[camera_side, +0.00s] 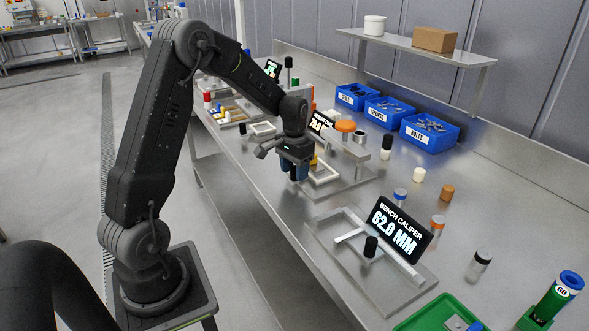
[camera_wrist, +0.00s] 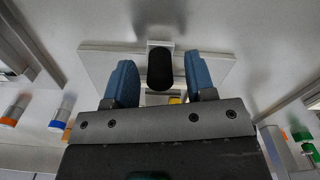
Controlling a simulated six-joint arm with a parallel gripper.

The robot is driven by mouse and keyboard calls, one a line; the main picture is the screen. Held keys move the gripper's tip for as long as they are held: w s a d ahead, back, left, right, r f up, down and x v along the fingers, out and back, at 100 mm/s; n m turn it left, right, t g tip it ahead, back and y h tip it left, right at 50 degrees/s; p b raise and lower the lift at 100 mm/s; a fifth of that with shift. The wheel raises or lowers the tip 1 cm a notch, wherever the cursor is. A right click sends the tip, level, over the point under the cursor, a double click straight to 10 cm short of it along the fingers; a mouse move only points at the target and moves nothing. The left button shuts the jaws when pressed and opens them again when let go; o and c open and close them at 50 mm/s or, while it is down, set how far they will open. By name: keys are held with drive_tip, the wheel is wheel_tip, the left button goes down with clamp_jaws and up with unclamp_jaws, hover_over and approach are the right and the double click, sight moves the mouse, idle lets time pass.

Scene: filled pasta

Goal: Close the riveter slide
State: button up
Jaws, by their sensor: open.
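My gripper (camera_side: 298,172) is open, pointing down over a station with a pale frame (camera_side: 327,174) on a metal plate (camera_side: 350,188). In the wrist view my two blue fingers (camera_wrist: 160,64) stand on either side of a black knob (camera_wrist: 160,73), with a gap on both sides. The knob sits in front of a pale bar (camera_wrist: 104,65). In the side view my gripper hides the knob. No label naming the riveter is readable, so I cannot tell for sure that this is its slide.
The bench caliper display (camera_side: 400,229) reads 62.0 MM; its station with a black knob (camera_side: 371,246) is nearer the camera. Blue bins (camera_side: 430,133) stand at the back. A post with an orange cap (camera_side: 345,126) rises behind my gripper. A green tray (camera_side: 440,315) is at the front.

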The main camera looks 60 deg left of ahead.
drive_tip(key=shift+c, duration=0.2)
clamp_jaws()
idle(0.3)
